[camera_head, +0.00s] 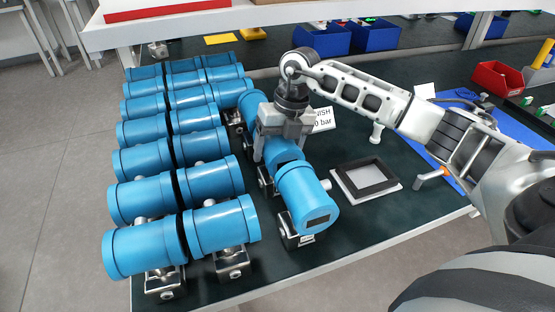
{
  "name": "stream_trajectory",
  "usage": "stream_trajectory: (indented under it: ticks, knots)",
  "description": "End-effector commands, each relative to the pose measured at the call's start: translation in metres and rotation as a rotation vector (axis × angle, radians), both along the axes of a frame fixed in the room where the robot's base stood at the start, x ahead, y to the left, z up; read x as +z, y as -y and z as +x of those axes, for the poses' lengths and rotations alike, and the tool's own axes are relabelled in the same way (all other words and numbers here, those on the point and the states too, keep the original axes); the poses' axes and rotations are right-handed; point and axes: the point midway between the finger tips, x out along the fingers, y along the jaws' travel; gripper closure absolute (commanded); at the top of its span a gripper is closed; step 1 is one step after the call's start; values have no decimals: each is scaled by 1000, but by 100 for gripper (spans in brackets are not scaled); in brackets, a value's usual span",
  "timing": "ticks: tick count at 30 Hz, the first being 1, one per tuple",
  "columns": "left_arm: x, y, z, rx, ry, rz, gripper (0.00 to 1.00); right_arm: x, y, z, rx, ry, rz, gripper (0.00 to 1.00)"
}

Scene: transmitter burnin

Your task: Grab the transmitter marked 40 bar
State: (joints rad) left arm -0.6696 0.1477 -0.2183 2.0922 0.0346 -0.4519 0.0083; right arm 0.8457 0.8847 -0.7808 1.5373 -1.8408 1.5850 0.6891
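Blue cylindrical transmitters on metal bases stand on the dark bench. The nearest of the shorter right-hand row (305,197) has a dark display facing front and a small white label on its base, too small to read. Behind it is another transmitter (281,150), partly hidden by my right gripper (283,140). The gripper points down with its fingers on either side of that transmitter's body; whether they press on it I cannot tell. A white sign (322,119) behind the gripper reads partly "NISH" and "0 bar"; its left part is hidden. My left gripper is out of view.
Several more transmitters (220,222) fill two close rows on the left. A black-framed white plate (367,178) lies to the right, with bare bench around it. Blue bins (374,36), a red bin (497,78) and an upper shelf (230,18) are behind.

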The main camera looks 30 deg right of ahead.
Motion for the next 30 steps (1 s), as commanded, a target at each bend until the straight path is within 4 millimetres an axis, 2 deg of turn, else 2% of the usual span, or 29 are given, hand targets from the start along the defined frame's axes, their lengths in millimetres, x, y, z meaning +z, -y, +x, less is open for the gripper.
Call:
stream_trajectory:
  ticks: [11,20,30]
  knots:
    - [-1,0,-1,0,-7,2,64,14,1,3,-3,13,2,98]
    - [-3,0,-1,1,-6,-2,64,63,1,3,-2,17,2,98]
    - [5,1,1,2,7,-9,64,110,0,2,-1,12,3,98]
